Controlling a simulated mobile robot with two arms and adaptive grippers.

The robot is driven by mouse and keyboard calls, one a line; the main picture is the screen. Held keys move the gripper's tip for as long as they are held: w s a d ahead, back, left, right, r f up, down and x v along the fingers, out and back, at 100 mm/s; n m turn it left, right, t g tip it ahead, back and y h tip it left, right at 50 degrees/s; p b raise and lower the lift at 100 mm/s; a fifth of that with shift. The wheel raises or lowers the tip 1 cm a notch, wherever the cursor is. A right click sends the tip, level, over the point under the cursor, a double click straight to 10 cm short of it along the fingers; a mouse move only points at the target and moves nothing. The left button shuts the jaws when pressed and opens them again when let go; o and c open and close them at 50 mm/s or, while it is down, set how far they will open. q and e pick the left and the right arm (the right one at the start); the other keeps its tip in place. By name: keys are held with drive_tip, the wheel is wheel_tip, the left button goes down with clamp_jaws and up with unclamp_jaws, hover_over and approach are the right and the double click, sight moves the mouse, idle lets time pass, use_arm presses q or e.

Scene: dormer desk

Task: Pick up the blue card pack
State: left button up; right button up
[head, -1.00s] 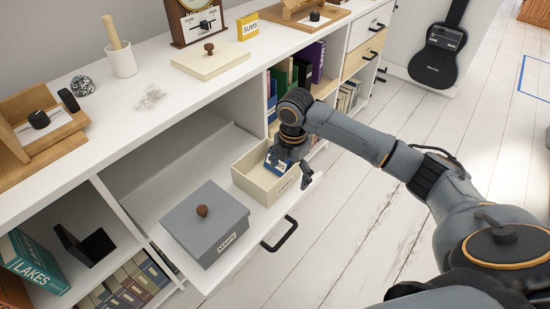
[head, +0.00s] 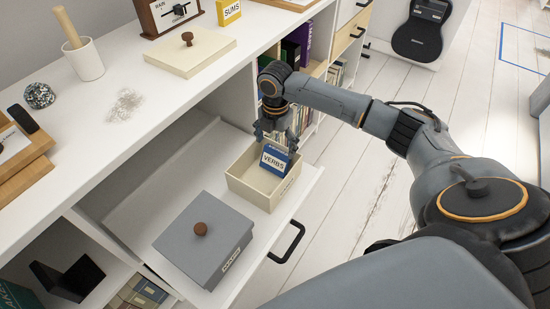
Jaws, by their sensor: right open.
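The blue card pack (head: 274,160), labelled VERBS, stands tilted in an open cream box (head: 243,188) on the pulled-out drawer. Its labelled face shows, and its lower part is hidden by the box wall. My right gripper (head: 276,141) is open just above and behind the pack, with fingers near its top edge. I cannot tell whether they touch it. My left gripper is not in view.
A grey lidded box (head: 205,240) with a brown knob sits beside the cream box on the drawer (head: 160,190). The white desktop edge overhangs behind. A black drawer handle (head: 287,243) juts out in front.

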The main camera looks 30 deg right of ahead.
sight(276, 156)
drive_tip(key=shift+f, duration=0.75)
wheel_tip(276, 156, down, 5)
drive_tip(key=shift+s+f+b, duration=0.1)
drive_tip(key=shift+f+b, duration=0.05)
drive_tip(key=shift+b, duration=0.95)
drive_tip(key=c, duration=0.8)
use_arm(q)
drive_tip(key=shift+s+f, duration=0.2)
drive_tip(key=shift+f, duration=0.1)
use_arm(e)
drive_tip(key=shift+c, duration=0.2)
drive_tip(key=shift+r, duration=0.2)
